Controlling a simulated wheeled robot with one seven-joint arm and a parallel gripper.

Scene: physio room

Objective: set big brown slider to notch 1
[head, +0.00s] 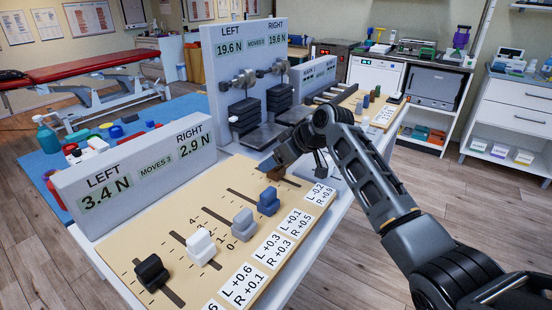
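The wooden slider board (187,218) carries several coloured sliders in parallel slots. A brown slider knob (274,169) stands near the board's far end, in the slot by the label "L -0.2 R +0.9". My gripper (283,163) is right at this knob, reaching down over it from the right. The fingertips are small and dark here, so I cannot tell whether they are closed on the knob. The exact notch of the knob is partly hidden by my gripper. The scale printed by another slot shows 0 and 1 nearer the label edge and 4 farther back.
Blue (268,201), grey (242,223), white (201,246) and black (151,271) sliders stand on the same board. The display panel (137,172) behind reads LEFT 3.4 N, RIGHT 2.9 N, MOVES 3. A taller panel (226,50) with weight stacks rises behind the gripper.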

